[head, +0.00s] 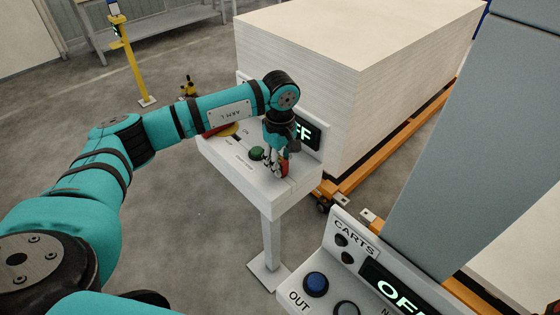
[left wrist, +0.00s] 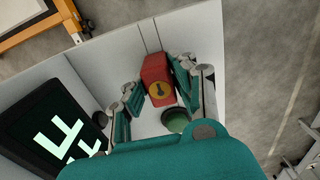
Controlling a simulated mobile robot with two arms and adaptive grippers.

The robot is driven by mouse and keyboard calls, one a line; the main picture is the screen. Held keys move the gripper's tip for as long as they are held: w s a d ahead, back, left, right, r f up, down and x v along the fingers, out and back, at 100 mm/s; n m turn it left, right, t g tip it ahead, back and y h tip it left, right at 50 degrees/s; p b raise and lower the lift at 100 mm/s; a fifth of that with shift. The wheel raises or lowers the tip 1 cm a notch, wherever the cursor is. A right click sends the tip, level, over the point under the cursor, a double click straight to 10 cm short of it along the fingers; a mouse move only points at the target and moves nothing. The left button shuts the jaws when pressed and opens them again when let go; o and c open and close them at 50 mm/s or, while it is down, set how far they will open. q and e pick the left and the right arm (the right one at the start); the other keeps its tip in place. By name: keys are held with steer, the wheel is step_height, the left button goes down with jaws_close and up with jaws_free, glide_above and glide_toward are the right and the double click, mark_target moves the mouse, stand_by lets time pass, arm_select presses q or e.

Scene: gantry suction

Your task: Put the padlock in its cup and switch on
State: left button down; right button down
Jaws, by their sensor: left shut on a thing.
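A red padlock (left wrist: 157,78) with a yellow keyhole disc is between the two fingers of my left gripper (left wrist: 158,86) in the left wrist view. In the head view the left gripper (head: 277,162) points down over the right part of a white pedestal panel, and the red padlock (head: 282,170) shows at its fingertips. I cannot tell whether the padlock touches the panel, and no cup shows clearly. A green button (head: 257,153) is just left of the gripper. The panel's display (head: 307,135) is partly hidden by the arm; the letters "FF" show. My right gripper is out of view.
A yellow disc with red beside it (head: 229,130) is at the panel's left. A large white stack (head: 300,75) stands behind on orange rails. A second panel marked CARTS (head: 353,238), with a blue button (head: 316,284), is at front right. Floor left of the pedestal is clear.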

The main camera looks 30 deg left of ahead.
arm_select(q)
steer(key=shift+f, duration=0.25)
steer(key=c, duration=1)
jaws_free()
step_height(320, 180, up, 12)
steer(key=shift+c, duration=0.4)
